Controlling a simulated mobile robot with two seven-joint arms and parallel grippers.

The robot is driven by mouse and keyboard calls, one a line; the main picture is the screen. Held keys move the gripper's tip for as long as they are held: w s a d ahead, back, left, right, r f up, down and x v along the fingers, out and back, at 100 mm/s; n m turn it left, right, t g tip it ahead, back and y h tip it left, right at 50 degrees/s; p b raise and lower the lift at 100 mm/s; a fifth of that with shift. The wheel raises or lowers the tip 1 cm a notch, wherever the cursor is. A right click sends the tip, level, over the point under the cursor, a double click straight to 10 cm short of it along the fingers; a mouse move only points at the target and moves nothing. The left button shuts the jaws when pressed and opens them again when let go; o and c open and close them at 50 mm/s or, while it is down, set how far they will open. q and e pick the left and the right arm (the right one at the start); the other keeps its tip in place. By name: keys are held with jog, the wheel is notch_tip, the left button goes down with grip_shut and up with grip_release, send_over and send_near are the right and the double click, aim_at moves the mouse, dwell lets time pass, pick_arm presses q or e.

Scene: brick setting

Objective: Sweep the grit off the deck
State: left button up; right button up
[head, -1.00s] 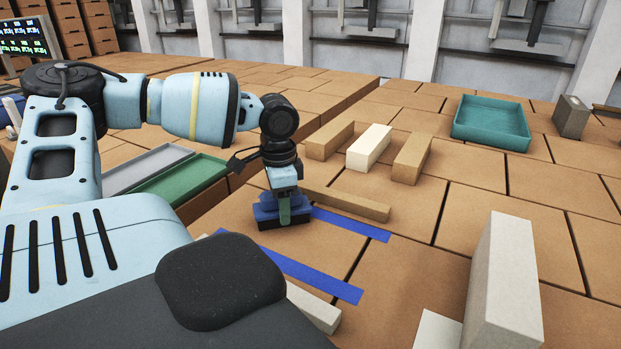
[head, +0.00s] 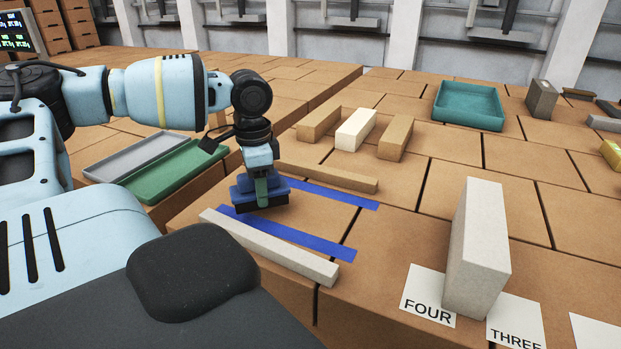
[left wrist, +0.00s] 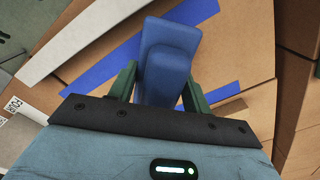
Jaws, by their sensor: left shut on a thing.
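My left gripper (head: 261,184) is shut on a blue brush (head: 275,191) with a dark underside, low over the brown block deck (head: 310,205). In the left wrist view the two green fingers of the left gripper (left wrist: 160,84) clasp the blue brush (left wrist: 170,45) from both sides. The brush is between two blue strips, the far one (head: 335,194) and the near one (head: 290,235). I cannot make out any grit; the brush hides part of the deck. I cannot tell whether the brush touches the deck. My right gripper is not in view.
A pale bar (head: 270,247) lies along the near strip, and a tan bar (head: 330,176) beyond the far one. Several short blocks (head: 356,130) and a teal tray (head: 468,105) are farther back. A tall pale block (head: 478,250) stands by lettered cards. A green tray (head: 175,172) is left.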

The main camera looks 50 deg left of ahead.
pick_arm(q)
jog(key=shift+w+a+r, duration=0.15)
jog(key=shift+w+r, duration=0.15)
jog(key=shift+r, duration=0.4)
jog(key=shift+s+r, duration=0.25)
jog(key=shift+r, duration=1)
jog(key=shift+w+r, duration=0.1)
jog(key=shift+r, duration=0.65)
jog(key=shift+f, duration=0.15)
